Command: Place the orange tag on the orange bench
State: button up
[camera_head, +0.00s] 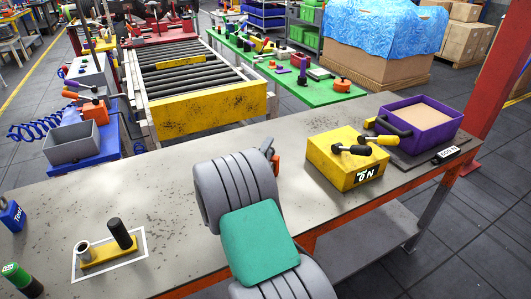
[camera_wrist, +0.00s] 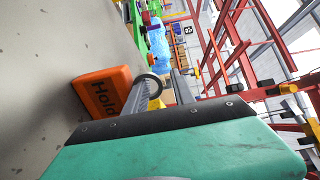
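The orange tag (camera_wrist: 103,92), with dark lettering and a dark ring, lies by my gripper's fingers in the wrist view. In the head view only a small orange part of it (camera_head: 275,166) shows beside my wrist. My gripper (camera_wrist: 135,88) is open, its two grey fingers apart, with the ring between them and the tag's body by the left finger. Whether a finger touches the tag I cannot tell. The bench with the orange frame (camera_head: 180,187) has a worn grey top and lies under my arm. My arm hides part of it.
On this bench are a yellow box (camera_head: 345,165) with black-handled parts, a purple bin (camera_head: 425,118), a yellow holder (camera_head: 105,255) with two posts, a green-capped cylinder (camera_head: 20,280) and a blue tag (camera_head: 12,216). A roller conveyor (camera_head: 195,70) and a green-topped bench (camera_head: 318,94) stand behind.

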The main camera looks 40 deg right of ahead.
jog(key=b+v, duration=0.4)
jog(key=v, duration=0.8)
jog(key=shift+r, duration=0.1)
